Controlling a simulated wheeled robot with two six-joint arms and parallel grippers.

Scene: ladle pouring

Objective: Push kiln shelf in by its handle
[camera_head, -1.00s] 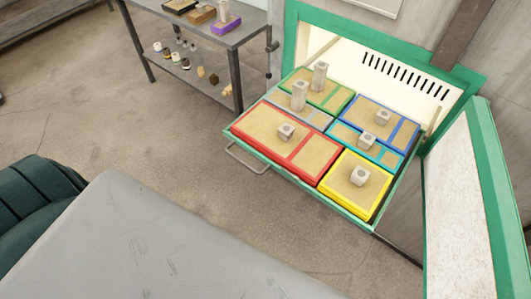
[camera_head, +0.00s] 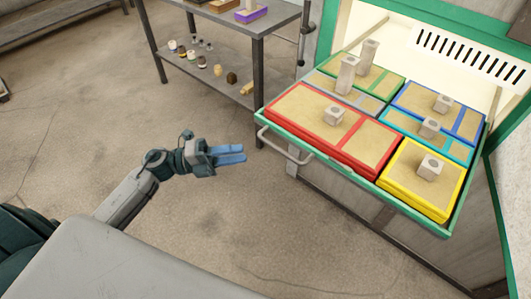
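The kiln shelf (camera_head: 340,171) is a green-rimmed tray pulled out of the kiln on the right. Red, yellow, green, grey, blue and teal framed sand blocks lie on it, several with small grey blocks on top. Its grey U-shaped handle (camera_head: 275,149) sticks out from the front edge at its left end. My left gripper (camera_head: 242,154) is to the left of the handle, apart from it, with its blue fingers pointing right. The fingers lie close together in this view, and I cannot tell how far apart they are. My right gripper is not in view.
The kiln opening (camera_head: 392,28) with a green frame and slotted back wall is behind the shelf. A grey metal rack (camera_head: 205,63) with small items stands at the back. A grey surface (camera_head: 120,262) fills the lower left. The floor around my gripper is clear.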

